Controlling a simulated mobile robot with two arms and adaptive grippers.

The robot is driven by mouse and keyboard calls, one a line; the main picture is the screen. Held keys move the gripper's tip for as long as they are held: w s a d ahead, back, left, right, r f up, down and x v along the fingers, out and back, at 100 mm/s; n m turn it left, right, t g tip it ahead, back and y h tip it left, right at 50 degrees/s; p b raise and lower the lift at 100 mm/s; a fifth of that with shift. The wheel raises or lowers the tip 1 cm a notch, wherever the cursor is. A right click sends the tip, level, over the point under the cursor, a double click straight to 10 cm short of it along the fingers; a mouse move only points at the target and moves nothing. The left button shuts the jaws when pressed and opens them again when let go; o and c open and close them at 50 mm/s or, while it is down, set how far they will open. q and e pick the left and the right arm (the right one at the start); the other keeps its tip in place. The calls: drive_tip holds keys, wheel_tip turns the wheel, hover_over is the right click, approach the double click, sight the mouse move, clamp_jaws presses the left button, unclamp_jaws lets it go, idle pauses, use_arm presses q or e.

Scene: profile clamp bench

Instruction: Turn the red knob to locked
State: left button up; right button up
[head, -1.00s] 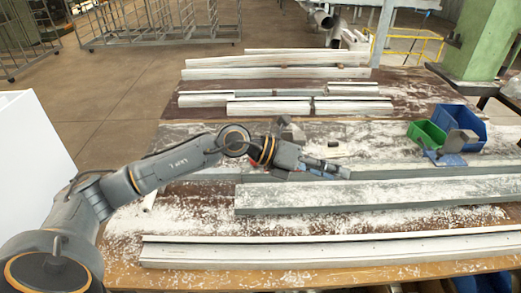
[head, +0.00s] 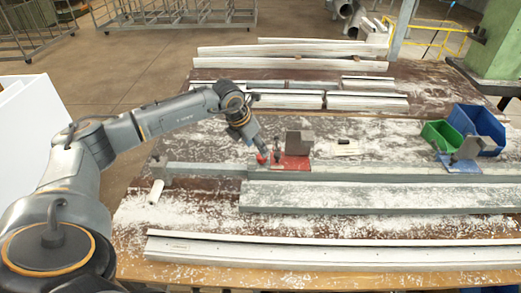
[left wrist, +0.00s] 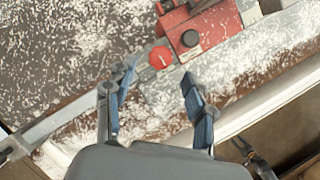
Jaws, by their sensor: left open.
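The red knob (left wrist: 160,57) is a small faceted cap at the end of the red clamp (left wrist: 212,28) in the left wrist view. In the head view the red clamp (head: 292,163) sits on the long grey rail, with an upright grey metal block on it. My left gripper (left wrist: 158,73) is open and empty, its blue-grey fingers on either side of the knob in the picture. I cannot tell whether they touch it. In the head view the left gripper (head: 263,153) points down at the clamp's left end and partly hides the knob. My right gripper is out of view.
A blue clamp (head: 458,164) with a grey block is on the rail's right part. Green (head: 438,134) and blue (head: 480,128) bins stand behind it. Long pale profiles (head: 330,249) lie across the dusty bench.

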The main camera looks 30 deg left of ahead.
sight(260, 156)
use_arm(q)
drive_tip(key=shift+p+x, duration=0.55)
drive_tip(key=shift+x, duration=2.05)
drive_tip(key=shift+d, duration=0.1)
drive_tip(key=c, duration=1.1)
drive_tip(key=shift+f+m+b, duration=0.2)
drive_tip(key=shift+m+b, duration=0.3)
drive_tip(key=shift+b, duration=0.35)
drive_tip(key=m+h+b, duration=0.1)
drive_tip(key=m+b, duration=0.2)
drive_tip(key=m+g+h+b, duration=0.1)
drive_tip(key=m+b, duration=0.2)
drive_tip(key=b, duration=0.1)
drive_tip(key=shift+w+m+h, duration=0.2)
drive_tip(key=shift+m+h, duration=0.1)
drive_tip(key=shift+m, duration=0.1)
drive_tip(key=m+g+b, duration=0.1)
drive_tip(key=m, duration=0.1)
drive_tip(key=m+g+h+b, duration=0.1)
drive_tip(key=m+b, duration=0.1)
drive_tip(key=m, duration=0.1)
drive_tip(key=shift+w+a+r, duration=0.1)
drive_tip(key=shift+w+a, duration=0.05)
drive_tip(key=shift+a, duration=0.05)
drive_tip(key=shift+r+m+g+b, duration=0.1)
drive_tip(key=shift+m+g+b, duration=1)
drive_tip(key=shift+m, duration=1.4)
